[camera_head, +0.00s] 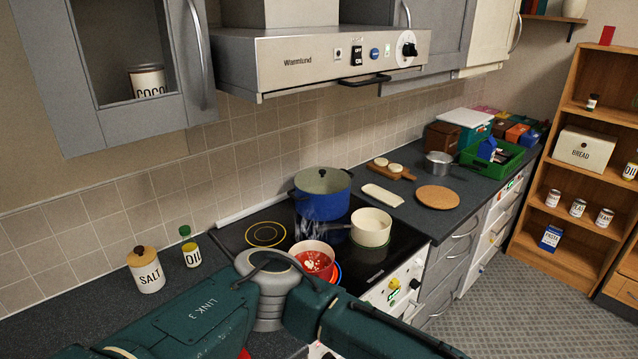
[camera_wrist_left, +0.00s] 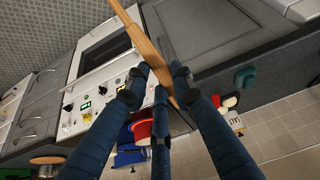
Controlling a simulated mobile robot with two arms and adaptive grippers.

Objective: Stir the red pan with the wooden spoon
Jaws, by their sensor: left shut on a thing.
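The red pan (camera_head: 313,262), with red contents and pale bits in it, sits on the front left of the black hob in the head view. My arm partly covers its near side. In the left wrist view, my left gripper (camera_wrist_left: 157,86) is shut on the wooden spoon (camera_wrist_left: 143,45). The spoon runs slantwise between the fingers, and its upper end leaves the picture. The gripper and spoon are not visible in the head view. A red and blue shape shows low behind the fingers in the wrist view, partly hidden. My right gripper is in neither view.
A blue pot (camera_head: 322,196) stands behind the red pan, and a cream pan (camera_head: 371,228) stands to its right. A salt jar (camera_head: 147,273) and an oil bottle (camera_head: 191,252) stand left of the hob. The range hood (camera_head: 320,58) hangs above.

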